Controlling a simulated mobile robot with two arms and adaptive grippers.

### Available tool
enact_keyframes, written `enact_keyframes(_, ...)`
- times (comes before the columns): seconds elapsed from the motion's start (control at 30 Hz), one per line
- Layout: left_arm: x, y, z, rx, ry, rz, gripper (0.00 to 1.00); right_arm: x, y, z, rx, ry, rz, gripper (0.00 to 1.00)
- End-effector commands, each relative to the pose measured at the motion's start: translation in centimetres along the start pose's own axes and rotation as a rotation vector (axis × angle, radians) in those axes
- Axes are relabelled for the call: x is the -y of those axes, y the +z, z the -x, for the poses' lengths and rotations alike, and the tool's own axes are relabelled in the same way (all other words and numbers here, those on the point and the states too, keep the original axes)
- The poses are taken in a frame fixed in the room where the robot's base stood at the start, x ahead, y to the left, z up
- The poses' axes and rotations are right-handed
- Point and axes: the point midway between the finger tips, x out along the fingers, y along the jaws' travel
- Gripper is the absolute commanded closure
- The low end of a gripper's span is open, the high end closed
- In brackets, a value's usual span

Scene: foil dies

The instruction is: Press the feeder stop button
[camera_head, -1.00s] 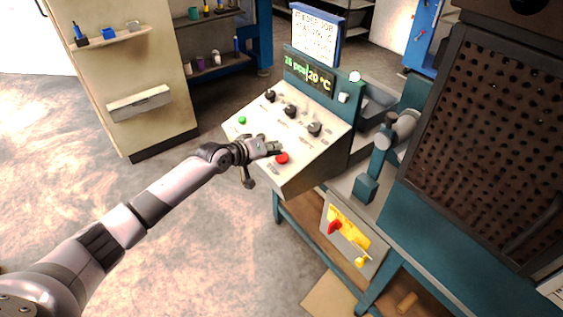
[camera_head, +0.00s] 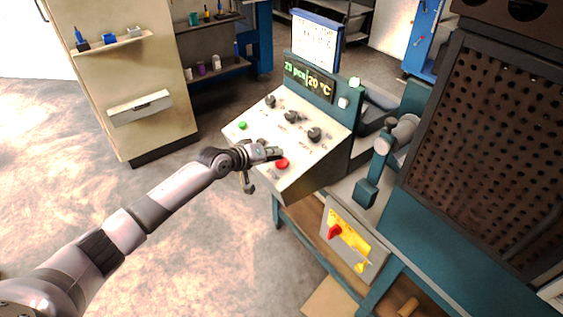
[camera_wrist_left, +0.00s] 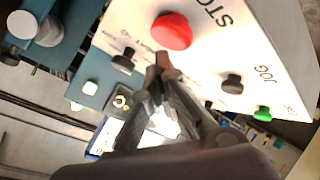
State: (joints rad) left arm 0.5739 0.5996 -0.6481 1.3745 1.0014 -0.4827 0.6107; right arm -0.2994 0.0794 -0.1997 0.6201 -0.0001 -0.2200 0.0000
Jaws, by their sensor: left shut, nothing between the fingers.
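The red round stop button (camera_head: 281,163) sits on the white sloping panel of the control console, at its lower front edge. In the left wrist view the red button (camera_wrist_left: 172,31) is at the top, next to printed letters "STO". My left gripper (camera_head: 277,153) is shut and empty, its tips just beside the button in the head view. In the left wrist view its fingertips (camera_wrist_left: 160,65) lie just below the red cap. A small gap seems to show; I cannot tell the depth. My right gripper is not in view.
The panel also carries a green button (camera_head: 242,125) and dark knobs (camera_head: 291,116). A display (camera_head: 308,80) reads about "23 pcs 20 °C". A red-handled yellow switch (camera_head: 335,231) is below. The dark perforated guard (camera_head: 490,140) stands at right. Open floor lies left.

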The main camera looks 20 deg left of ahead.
Motion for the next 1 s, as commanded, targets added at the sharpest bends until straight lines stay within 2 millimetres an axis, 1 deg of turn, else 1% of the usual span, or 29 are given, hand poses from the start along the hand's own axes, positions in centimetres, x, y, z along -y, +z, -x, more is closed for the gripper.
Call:
enact_keyframes(0.3,0.04,0.03,-0.03,0.000,0.000,0.000,1.00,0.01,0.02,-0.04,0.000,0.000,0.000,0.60)
enact_keyframes(0.57,0.45,0.47,-0.60,0.000,0.000,0.001,1.00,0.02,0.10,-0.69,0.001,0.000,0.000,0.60)
enact_keyframes(1.0,0.46,0.46,-0.63,0.000,0.000,0.000,1.00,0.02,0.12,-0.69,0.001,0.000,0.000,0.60)
